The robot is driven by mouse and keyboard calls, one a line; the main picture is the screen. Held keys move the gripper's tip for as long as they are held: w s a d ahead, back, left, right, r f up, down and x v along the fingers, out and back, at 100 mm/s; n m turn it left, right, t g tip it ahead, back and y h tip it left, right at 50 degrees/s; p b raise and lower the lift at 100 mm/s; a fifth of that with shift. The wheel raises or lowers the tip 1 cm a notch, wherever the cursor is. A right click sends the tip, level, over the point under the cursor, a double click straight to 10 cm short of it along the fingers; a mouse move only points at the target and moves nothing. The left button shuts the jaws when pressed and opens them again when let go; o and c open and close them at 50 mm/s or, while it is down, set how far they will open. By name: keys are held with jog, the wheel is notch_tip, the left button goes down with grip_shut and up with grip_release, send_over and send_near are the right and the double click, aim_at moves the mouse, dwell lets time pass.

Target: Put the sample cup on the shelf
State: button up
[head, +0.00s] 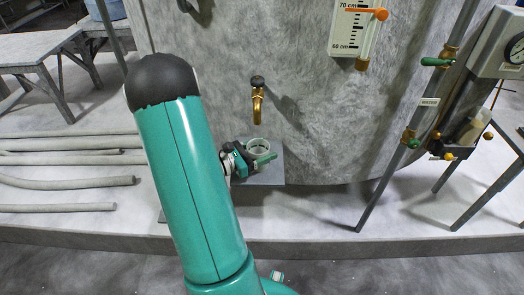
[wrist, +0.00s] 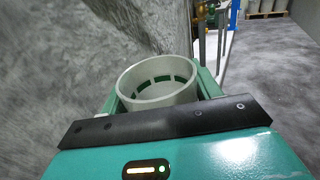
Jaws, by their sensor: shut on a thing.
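The sample cup (head: 258,146) is a pale, open-topped cup, upright between the green fingers of my gripper (head: 262,158) in the head view. My gripper is shut on it, just above a small grey shelf (head: 268,174) on the tank wall. I cannot tell whether the cup's base touches the shelf. In the wrist view the cup (wrist: 158,84) sits between the two fingers, its rim facing up; the inside looks empty, with dark green marks on its inner wall. A brass tap (head: 258,100) is above the cup.
The big grey tank (head: 300,60) stands behind, with a level gauge (head: 352,28) at the top. Several grey hoses (head: 70,160) lie at left, near a table (head: 50,45).

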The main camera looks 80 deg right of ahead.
jog(key=shift+f, duration=0.2)
jog(key=shift+f, duration=0.2)
jog(key=o, duration=0.9)
jog(key=shift+o, duration=0.2)
